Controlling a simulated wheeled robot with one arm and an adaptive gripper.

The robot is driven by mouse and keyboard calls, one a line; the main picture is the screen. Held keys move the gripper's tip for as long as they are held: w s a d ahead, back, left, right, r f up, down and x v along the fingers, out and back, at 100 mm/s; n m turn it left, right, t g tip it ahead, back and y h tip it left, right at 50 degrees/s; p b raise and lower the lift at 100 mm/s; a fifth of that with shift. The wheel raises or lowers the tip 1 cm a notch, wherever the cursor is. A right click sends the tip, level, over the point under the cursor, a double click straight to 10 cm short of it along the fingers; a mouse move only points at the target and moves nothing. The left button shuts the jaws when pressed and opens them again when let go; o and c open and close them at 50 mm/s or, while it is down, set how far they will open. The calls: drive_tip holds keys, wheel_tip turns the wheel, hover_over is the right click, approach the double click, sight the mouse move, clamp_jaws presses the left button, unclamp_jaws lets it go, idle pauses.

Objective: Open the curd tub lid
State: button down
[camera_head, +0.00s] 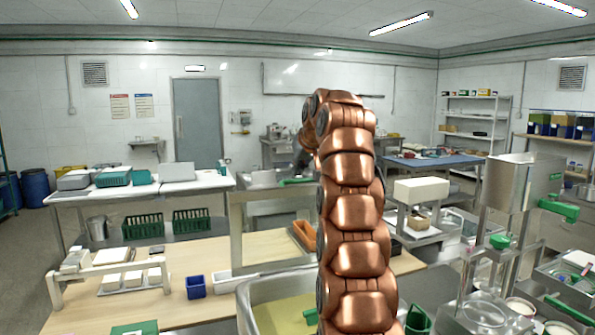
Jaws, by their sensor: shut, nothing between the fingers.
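My copper arm rises through the middle of the head view and bends over at the top. My gripper (301,159) is a small dark shape at the arm's far end, partly behind the arm. It is shut and empty, near and above a green handle bar (297,182) on steel equipment. I cannot tell whether it touches the bar. A steel tub (247,297) with yellowish contents stands at the bottom centre, partly hidden by my arm. A short green handle (311,316) shows beside my arm there. I cannot tell which part is the curd tub lid.
A wooden-topped table (178,255) at the left holds a blue bin (196,287) and a white rack (105,268). A steel machine with a hopper (523,182) stands close on the right. A white box (421,190) is right of my arm. Open floor shows at the far left.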

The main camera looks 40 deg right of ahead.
sight(307, 185)
drive_tip(key=shift+s+a+f+b, duration=0.15)
drive_tip(key=shift+s+b, duration=0.1)
drive_tip(key=shift+s, duration=0.15)
drive_tip(key=shift+s+a+f+b, duration=0.1)
drive_tip(key=shift+s+b, duration=0.15)
drive_tip(key=shift+s, duration=0.1)
drive_tip(key=shift+s+f+b, duration=0.15)
drive_tip(key=shift+f+b, duration=0.05)
drive_tip(key=shift+b, duration=0.1)
drive_tip(key=shift+s+a+f+b, duration=0.1)
drive_tip(key=shift+s+f+b, duration=0.2)
drive_tip(key=shift+b, duration=0.55)
drive_tip(key=s+b, duration=0.2)
drive_tip(key=b, duration=0.1)
drive_tip(key=s+a+t+b, duration=0.1)
drive_tip(key=b, duration=0.2)
drive_tip(key=shift+s+f, duration=0.2)
drive_tip(key=shift+s, duration=0.15)
drive_tip(key=shift+s+r+t, duration=0.15)
drive_tip(key=shift+t, duration=0.15)
drive_tip(key=v, duration=1.2)
drive_tip(key=shift+a, duration=0.2)
